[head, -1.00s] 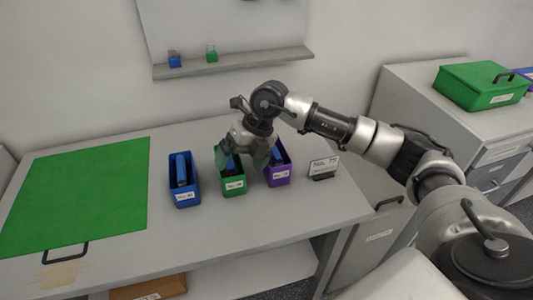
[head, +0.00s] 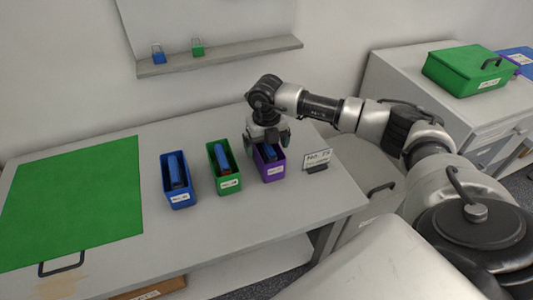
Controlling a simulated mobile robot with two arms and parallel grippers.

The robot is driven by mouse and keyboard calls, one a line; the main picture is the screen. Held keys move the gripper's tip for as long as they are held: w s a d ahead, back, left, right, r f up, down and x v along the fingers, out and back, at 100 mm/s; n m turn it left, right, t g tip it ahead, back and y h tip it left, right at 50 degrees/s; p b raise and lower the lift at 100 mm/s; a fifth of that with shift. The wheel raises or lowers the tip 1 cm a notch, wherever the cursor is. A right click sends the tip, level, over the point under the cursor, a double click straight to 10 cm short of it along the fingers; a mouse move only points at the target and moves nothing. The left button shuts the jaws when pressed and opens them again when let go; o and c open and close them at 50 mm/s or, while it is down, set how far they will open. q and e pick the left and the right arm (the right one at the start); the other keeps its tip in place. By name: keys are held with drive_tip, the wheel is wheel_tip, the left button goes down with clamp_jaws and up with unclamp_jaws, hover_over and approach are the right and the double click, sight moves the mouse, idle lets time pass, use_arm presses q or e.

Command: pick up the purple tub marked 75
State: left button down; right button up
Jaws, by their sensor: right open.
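The purple tub (head: 272,172) stands on the grey table at the right end of a row of three tubs. It has a white label on its front, too small to read surely, and a blue item inside. A card (head: 316,160) that seems to read No. 75 stands just right of it. My right gripper (head: 267,140) points down over the back part of the purple tub, open, and hides its rear rim. I cannot tell whether the fingers touch the tub. My left gripper is not in view.
A green tub (head: 226,181) and a blue tub (head: 180,194) stand left of the purple one. A green mat (head: 75,205) covers the table's left part. A shelf (head: 220,55) with two small padlocks is behind. A green case (head: 465,75) sits on the right cabinet.

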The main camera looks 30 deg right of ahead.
drive_tip(key=shift+f, duration=1.15)
drive_tip(key=c, duration=1.2)
drive_tip(key=shift+w+r, duration=0.1)
